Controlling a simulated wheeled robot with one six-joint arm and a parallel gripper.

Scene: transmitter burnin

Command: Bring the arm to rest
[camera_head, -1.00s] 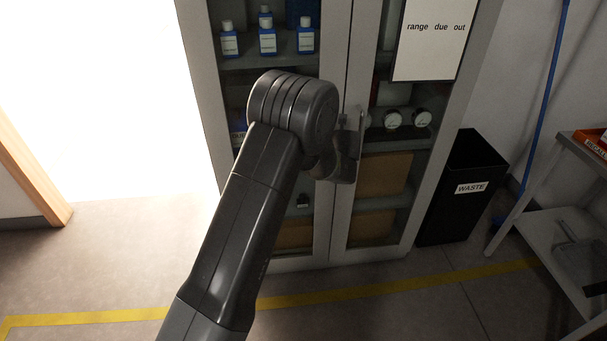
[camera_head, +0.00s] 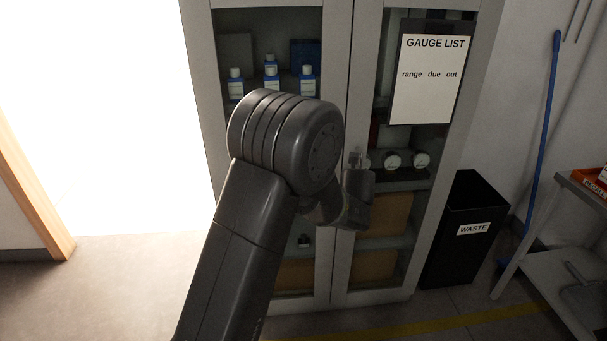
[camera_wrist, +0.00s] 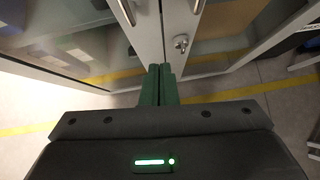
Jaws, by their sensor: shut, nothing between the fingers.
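My gripper (camera_wrist: 159,72) shows in the wrist view with its two green fingers pressed together and nothing between them. In that view it points at the meeting edges of two grey cabinet doors, with a handle and a lock beyond the fingertips. In the head view my arm is bent in front of the glass-doored cabinet (camera_head: 337,70), and its dark wrist end is near the middle of the doors. The fingers are hidden or too small to tell there. I cannot tell whether they touch the cabinet.
A black waste bin (camera_head: 462,240) stands right of the cabinet. A grey cart (camera_head: 560,262) with an orange tray (camera_head: 592,186) is at the far right, a blue pole (camera_head: 546,130) behind it. A bright opening (camera_head: 100,120) is at left. The floor at lower left is clear.

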